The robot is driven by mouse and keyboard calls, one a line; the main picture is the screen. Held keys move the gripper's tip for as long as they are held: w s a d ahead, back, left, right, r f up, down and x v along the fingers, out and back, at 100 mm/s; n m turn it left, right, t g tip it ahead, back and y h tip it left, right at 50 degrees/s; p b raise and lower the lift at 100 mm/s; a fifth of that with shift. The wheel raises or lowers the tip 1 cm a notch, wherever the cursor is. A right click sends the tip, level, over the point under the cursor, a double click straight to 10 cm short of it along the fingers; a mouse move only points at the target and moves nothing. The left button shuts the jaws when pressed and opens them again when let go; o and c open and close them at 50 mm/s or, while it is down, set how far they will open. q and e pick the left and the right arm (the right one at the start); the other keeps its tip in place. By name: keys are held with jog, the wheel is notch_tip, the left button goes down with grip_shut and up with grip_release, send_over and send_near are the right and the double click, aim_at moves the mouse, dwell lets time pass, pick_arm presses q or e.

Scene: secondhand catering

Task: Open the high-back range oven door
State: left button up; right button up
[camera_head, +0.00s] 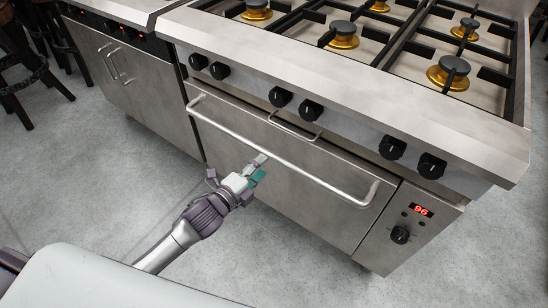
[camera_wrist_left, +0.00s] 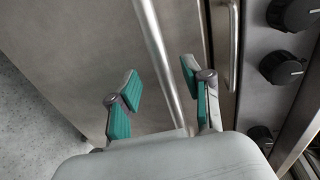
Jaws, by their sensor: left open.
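The range oven door (camera_head: 310,212) is a flat steel panel and looks shut, with a long tubular bar handle (camera_head: 312,178) across its upper part. My left gripper (camera_head: 259,168) is open and empty, just in front of the middle of the bar. In the left wrist view, the bar handle (camera_wrist_left: 163,55) runs between the two teal-padded fingers of the left gripper (camera_wrist_left: 160,84), with a gap on each side. I cannot tell how deep the bar sits between them. My right gripper is not in view.
Black knobs (camera_head: 311,110) line the range front above the door, with a small thin handle (camera_head: 294,127) below them. A control panel (camera_head: 408,226) reading 96 is at the right. A steel cabinet (camera_head: 150,95) adjoins at the left. The grey floor in front is clear.

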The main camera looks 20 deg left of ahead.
aim_at(273, 157)
pick_arm(q)
jog(key=b+x, duration=0.1)
jog(key=x, duration=0.6)
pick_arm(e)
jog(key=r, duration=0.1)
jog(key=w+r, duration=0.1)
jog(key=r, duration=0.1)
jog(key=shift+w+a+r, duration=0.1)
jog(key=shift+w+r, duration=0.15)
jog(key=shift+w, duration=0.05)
pick_arm(q)
jog(key=shift+s, duration=0.1)
grip_shut()
